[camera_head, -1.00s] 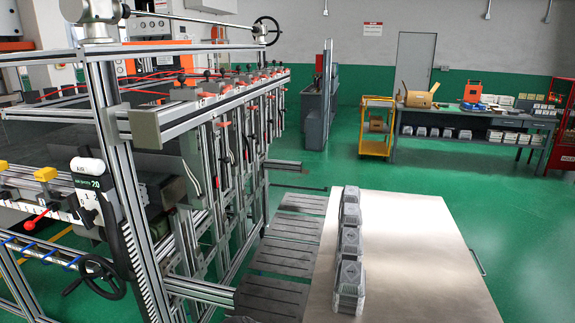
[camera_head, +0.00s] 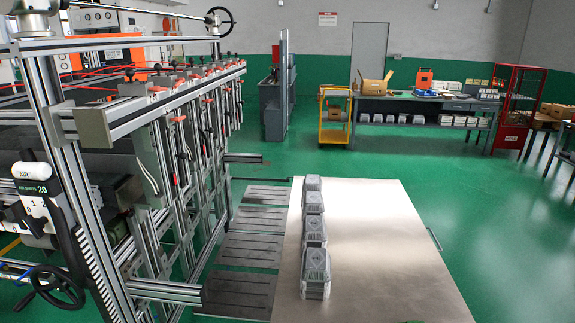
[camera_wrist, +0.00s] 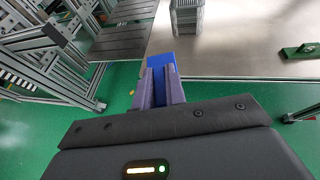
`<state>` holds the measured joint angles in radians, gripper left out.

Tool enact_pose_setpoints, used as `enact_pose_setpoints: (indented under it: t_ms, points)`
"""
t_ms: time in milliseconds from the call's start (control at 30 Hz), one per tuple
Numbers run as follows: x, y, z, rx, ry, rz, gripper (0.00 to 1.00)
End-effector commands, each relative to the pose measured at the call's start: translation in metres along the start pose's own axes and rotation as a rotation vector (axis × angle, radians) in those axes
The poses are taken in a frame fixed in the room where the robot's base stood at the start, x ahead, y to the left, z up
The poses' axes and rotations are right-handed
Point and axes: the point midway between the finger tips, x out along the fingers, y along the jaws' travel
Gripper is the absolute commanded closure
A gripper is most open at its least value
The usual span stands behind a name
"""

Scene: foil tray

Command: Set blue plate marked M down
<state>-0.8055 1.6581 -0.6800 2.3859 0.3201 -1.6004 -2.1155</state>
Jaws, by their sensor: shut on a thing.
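My gripper (camera_wrist: 161,88) shows in the wrist view with its two purple fingers closed on a blue plate (camera_wrist: 160,58). Only a small blue part shows beyond the fingertips, and no letter M can be read on it. The plate appears in front of the near edge of the pale metal table (camera_wrist: 225,62); I cannot tell whether it touches the table. In the head view the table top (camera_head: 375,240) is in sight, but neither my gripper nor the blue plate shows.
Stacks of foil trays (camera_head: 315,268) stand in a row along the table's left side; one stack (camera_wrist: 187,18) shows in the wrist view. A green object (camera_wrist: 300,52) lies on the table at right. A metal-framed machine (camera_head: 110,180) stands left. The table's middle is bare.

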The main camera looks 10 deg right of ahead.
Motion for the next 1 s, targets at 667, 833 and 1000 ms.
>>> enact_pose_setpoints:
  t_ms: [667,833,1000]
  points:
    - [0.005,-0.001,0.061,0.000,-0.001,-0.001,1.00]
    - [0.005,0.000,0.061,0.000,-0.002,-0.001,1.00]
    - [0.005,-0.003,0.061,0.002,-0.002,-0.006,1.00]
